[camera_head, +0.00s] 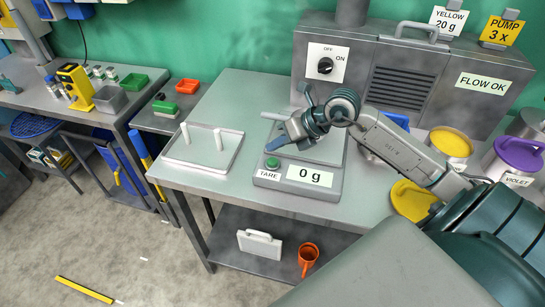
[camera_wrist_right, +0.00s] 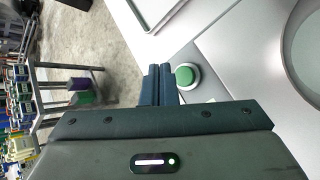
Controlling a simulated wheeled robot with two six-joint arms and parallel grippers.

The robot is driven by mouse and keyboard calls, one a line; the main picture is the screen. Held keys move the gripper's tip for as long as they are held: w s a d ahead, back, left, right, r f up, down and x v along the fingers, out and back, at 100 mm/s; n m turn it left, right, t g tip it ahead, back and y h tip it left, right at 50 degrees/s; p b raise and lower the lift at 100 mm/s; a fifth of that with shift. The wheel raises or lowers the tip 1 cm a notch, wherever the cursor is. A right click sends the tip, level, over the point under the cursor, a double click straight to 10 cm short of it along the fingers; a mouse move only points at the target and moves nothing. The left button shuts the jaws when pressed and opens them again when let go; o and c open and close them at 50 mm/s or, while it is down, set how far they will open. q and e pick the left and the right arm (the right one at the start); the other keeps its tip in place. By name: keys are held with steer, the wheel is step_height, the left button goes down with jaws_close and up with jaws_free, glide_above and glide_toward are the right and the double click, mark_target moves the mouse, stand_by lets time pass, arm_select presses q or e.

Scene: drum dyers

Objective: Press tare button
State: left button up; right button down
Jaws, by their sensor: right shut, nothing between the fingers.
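The scale (camera_head: 300,180) stands on the grey table, with a display reading "0 g" (camera_head: 310,176). Its round green tare button (camera_head: 272,162) is at the front left, above a "TARE" label. My right gripper (camera_head: 270,147) is shut and empty, its fingertips just above and beside the button in the head view. In the right wrist view the shut fingers (camera_wrist_right: 159,84) are next to the green button (camera_wrist_right: 186,76), with a small gap seen from this angle. I cannot tell whether they touch it. My left gripper is not in view.
A white tray with two upright pegs (camera_head: 172,162) lies left of the scale. A grey cabinet (camera_head: 400,75) with an ON/OFF knob stands behind.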

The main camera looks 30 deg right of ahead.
step_height(320, 180, up, 3)
steer(key=shift+f+p, duration=0.2)
steer(key=shift+p, duration=0.35)
steer(key=shift+f, duration=0.1)
stand_by(0.3)
